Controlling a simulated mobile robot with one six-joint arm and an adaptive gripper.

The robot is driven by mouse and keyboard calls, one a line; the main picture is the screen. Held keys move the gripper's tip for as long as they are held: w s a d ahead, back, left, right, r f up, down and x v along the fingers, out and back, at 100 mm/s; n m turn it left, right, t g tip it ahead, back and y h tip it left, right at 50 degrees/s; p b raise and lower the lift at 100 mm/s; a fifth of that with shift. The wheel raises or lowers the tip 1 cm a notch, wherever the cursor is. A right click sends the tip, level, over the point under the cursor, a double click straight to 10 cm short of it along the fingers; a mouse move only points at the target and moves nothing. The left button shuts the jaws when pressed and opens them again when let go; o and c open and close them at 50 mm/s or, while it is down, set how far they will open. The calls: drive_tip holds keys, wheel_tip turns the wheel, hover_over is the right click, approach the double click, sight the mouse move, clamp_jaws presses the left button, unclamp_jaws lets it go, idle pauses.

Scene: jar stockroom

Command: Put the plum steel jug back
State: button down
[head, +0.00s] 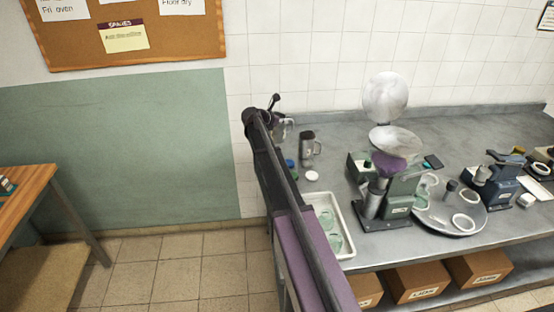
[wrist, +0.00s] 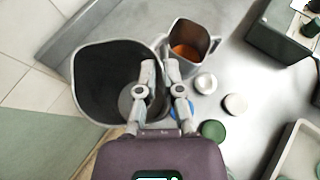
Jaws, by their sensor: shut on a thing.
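The steel jug (wrist: 105,78) is large and close at the left of the wrist view, with a grey rim and a dark inside; its plum colour is not clear. My gripper (wrist: 159,72) is shut at the jug's right side, seemingly on its handle. The jug looks raised above the counter.
On the counter (head: 330,130) lie a blue lid (head: 291,163), a white lid (head: 311,176) and a green lid (wrist: 212,131). A white tray (head: 347,240) sits at the front edge. A green grinder (head: 400,190) and a round tray (head: 455,228) stand to the right.

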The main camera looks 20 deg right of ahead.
sight(280, 141)
drive_tip(key=shift+f, duration=0.1)
wheel_tip(280, 141, down, 6)
drive_tip(key=b, duration=0.6)
drive_tip(key=shift+f+b, duration=0.15)
drive_tip(key=shift+b, duration=0.15)
drive_tip(key=shift+f+b, duration=1.75)
drive_tip(key=shift+f, duration=0.05)
drive_tip(key=c, duration=0.8)
unclamp_jaws()
